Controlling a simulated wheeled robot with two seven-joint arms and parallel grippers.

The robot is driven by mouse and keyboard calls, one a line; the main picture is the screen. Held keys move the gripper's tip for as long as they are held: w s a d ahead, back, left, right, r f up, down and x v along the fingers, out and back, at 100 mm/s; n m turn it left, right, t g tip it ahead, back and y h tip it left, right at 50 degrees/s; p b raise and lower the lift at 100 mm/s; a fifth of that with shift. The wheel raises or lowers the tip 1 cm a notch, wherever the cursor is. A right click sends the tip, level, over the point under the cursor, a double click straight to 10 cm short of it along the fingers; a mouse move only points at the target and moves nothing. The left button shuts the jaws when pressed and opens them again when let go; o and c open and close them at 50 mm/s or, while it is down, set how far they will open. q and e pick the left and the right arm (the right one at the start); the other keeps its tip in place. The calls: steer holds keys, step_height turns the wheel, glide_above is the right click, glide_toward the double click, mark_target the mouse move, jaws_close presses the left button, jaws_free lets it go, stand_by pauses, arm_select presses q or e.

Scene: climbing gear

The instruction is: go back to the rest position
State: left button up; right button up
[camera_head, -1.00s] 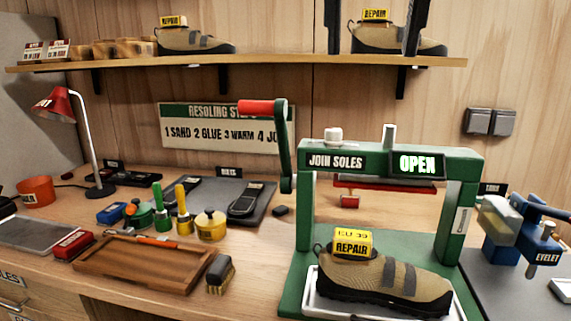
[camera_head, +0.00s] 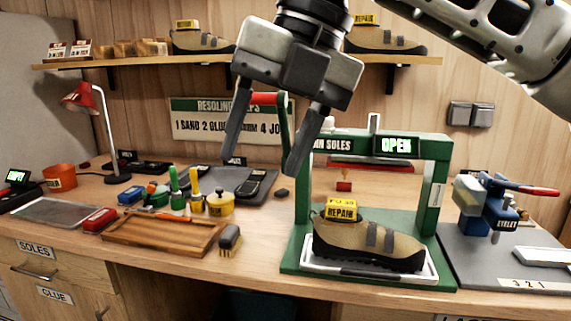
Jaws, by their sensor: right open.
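My right gripper (camera_head: 270,145) is in the head view, its arm coming in from the upper right. It points down, its two dark fingers apart with nothing between them. It hangs in front of the green press (camera_head: 443,180) and its red-handled lever (camera_head: 283,130), hiding part of the press's left end. I cannot tell whether it touches the lever. The press sign reads OPEN. A tan shoe (camera_head: 370,245) with a yellow REPAIR tag sits on the white tray (camera_head: 433,277) in the press. My left gripper is not in view.
A wooden tray (camera_head: 160,240) and a brush (camera_head: 229,240) lie on the bench left of the press. Glue pots and a red lamp (camera_head: 85,98) stand farther left. A blue eyelet tool (camera_head: 490,205) stands at right. A shelf (camera_head: 130,61) with shoes runs above.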

steer(key=s+a+f+n+g+y, duration=0.2)
steer(key=s+a+f+g+y, duration=0.35)
steer(key=a+g+y, duration=0.45)
steer(key=w+d+f+m+t+y, duration=0.3)
steer(key=w+d+m+t+y, duration=0.35)
steer(key=m+t+y, duration=0.7)
steer(key=w+d+f+m+t+h, duration=0.2)
steer(key=d+f+m+t+h, duration=0.2)
steer(key=f+m+t+h, duration=0.4)
steer(key=w+d+f+m+t+h, duration=0.2)
steer(key=d+f+m+t+h, duration=0.2)
steer(key=f+m+t+h, duration=0.45)
steer(key=s+d+f+m+g+h, duration=0.3)
steer(key=s+f, duration=0.4)
steer(key=f, duration=0.4)
steer(key=s+d+f+m+g+h, duration=0.4)
steer(key=s+d+f, duration=0.4)
steer(key=f, duration=0.4)
steer(key=shift+f+m+g+h, duration=0.3)
steer(key=shift+m+g, duration=0.2)
steer(key=shift+g, duration=0.7)
steer(key=shift+s, duration=0.1)
